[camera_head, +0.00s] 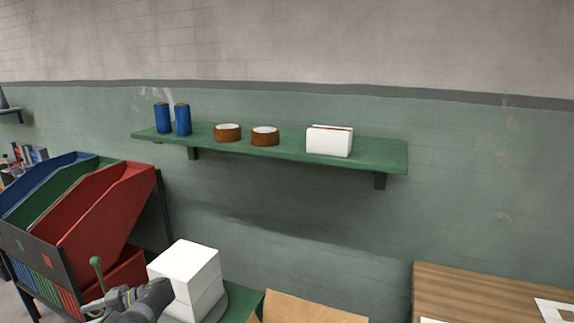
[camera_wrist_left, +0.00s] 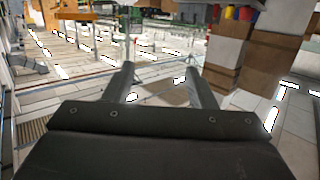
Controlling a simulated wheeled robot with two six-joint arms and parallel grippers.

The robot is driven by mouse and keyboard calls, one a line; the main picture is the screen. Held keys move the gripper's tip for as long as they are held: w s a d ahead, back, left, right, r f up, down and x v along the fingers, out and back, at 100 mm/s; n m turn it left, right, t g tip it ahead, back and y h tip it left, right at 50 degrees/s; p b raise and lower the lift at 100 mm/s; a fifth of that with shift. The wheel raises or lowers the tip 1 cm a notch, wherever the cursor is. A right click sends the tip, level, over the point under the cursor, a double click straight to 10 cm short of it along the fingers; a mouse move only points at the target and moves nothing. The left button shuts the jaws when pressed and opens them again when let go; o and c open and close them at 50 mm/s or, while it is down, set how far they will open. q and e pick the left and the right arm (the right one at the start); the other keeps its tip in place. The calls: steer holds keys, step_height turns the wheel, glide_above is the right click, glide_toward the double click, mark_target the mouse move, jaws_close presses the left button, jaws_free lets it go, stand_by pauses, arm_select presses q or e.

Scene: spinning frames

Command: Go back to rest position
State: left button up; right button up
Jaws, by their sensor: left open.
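My left gripper shows in the left wrist view (camera_wrist_left: 159,70), with its two fingers apart and nothing between them. Beyond the fingers is open floor. In the head view a dark part of my left arm shows at the bottom left, in front of a stack of white boxes (camera_head: 186,270); whether it touches them I cannot tell. My right gripper is in neither view.
A green wall shelf (camera_head: 370,158) holds two blue cans (camera_head: 183,119), two brown rolls (camera_head: 228,133) and a white box (camera_head: 329,141). Sloped bins, including a red one (camera_head: 95,205), stand at left. A wooden table (camera_head: 470,290) is at lower right. An open cardboard box (camera_head: 310,310) is at bottom.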

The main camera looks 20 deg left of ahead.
arm_select(q)
steer(key=s+a+f+m+t+h, duration=0.1)
steer(key=s+f+m+t, duration=0.1)
steer(key=s+f+m, duration=0.5)
steer(key=s+a+f+m+t, duration=0.1)
steer(key=s+f+m+t, duration=0.25)
steer(key=f, duration=0.55)
steer(key=s+a+f+m+t+h, duration=0.1)
steer(key=s+a+f+m+t, duration=0.1)
steer(key=s+f+m, duration=0.5)
steer(key=s+d+f+m+t+h, duration=0.2)
steer(key=s+f+m, duration=0.25)
steer(key=s, duration=0.35)
steer(key=s+d+f+m+t+h, duration=0.2)
steer(key=s+f+m+t, duration=0.15)
steer(key=s+m, duration=0.3)
steer(key=d+f+n+h, duration=0.15)
steer(key=d+f, duration=0.35)
steer(key=d, duration=0.8)
steer(key=s+d+f+h, duration=0.15)
steer(key=d+f, duration=0.25)
steer(key=d, duration=0.9)
steer(key=w+d+f+n+h, duration=0.15)
steer(key=d+f, duration=0.35)
steer(key=d, duration=0.8)
step_height(320, 180, down, 15)
steer(key=s+a+g+b, duration=0.1)
steer(key=b, duration=1.4)
steer(key=shift+a, duration=0.2)
